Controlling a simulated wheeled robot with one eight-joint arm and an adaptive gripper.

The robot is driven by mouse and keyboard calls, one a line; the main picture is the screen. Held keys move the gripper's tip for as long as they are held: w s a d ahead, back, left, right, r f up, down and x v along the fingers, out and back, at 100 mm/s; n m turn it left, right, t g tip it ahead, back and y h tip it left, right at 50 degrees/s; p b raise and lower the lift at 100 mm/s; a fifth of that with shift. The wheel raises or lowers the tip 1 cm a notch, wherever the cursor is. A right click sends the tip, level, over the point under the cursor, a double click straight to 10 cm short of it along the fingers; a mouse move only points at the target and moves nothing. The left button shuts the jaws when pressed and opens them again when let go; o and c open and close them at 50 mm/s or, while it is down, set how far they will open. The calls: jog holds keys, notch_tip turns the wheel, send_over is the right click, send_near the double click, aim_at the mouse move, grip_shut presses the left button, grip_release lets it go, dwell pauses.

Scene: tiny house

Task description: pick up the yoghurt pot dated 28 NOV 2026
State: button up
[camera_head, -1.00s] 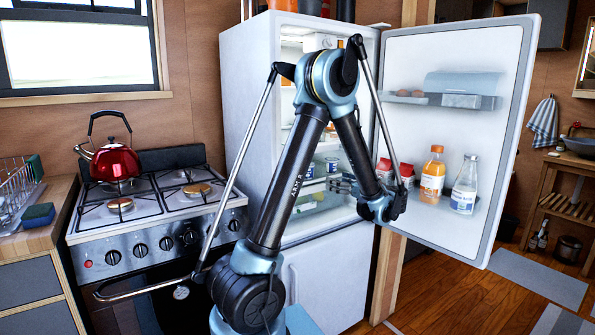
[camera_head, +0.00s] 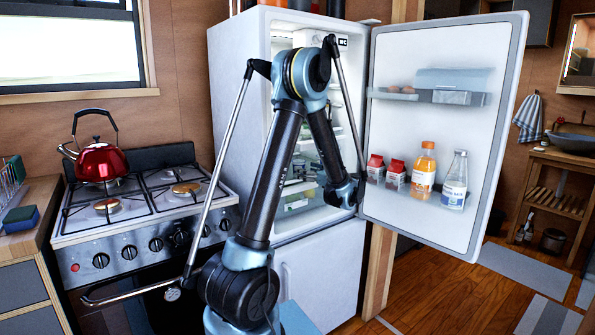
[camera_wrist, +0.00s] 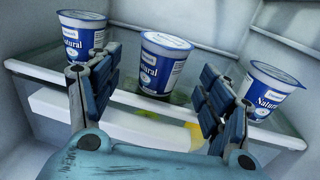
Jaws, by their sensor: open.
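In the wrist view three white-and-blue yoghurt pots stand upright on a fridge shelf (camera_wrist: 35,72): a left pot (camera_wrist: 80,33), a middle pot (camera_wrist: 163,65) and a right pot (camera_wrist: 266,92). Their labels read "Natural"; I can read no date on any of them. My gripper (camera_wrist: 160,62) is open and empty, with the middle pot showing between its fingers, farther in. The left finger overlaps the left pot's lower part, and the right finger is close to the right pot's left side in the picture. In the head view my arm hides most of the pots.
The fridge (camera_head: 238,130) stands open, its door (camera_head: 400,50) swung to the right. The door holds red-and-white cartons (camera_head: 395,176), an orange bottle (camera_head: 424,172) and a clear bottle (camera_head: 454,185). A stove (camera_head: 140,232) with a red kettle (camera_head: 99,162) is at left. A white block (camera_wrist: 100,118) lies below the shelf.

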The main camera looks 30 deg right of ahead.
jog(key=shift+x, duration=2.7)
jog(key=shift+d+r, duration=0.1)
jog(key=c, duration=1.2)
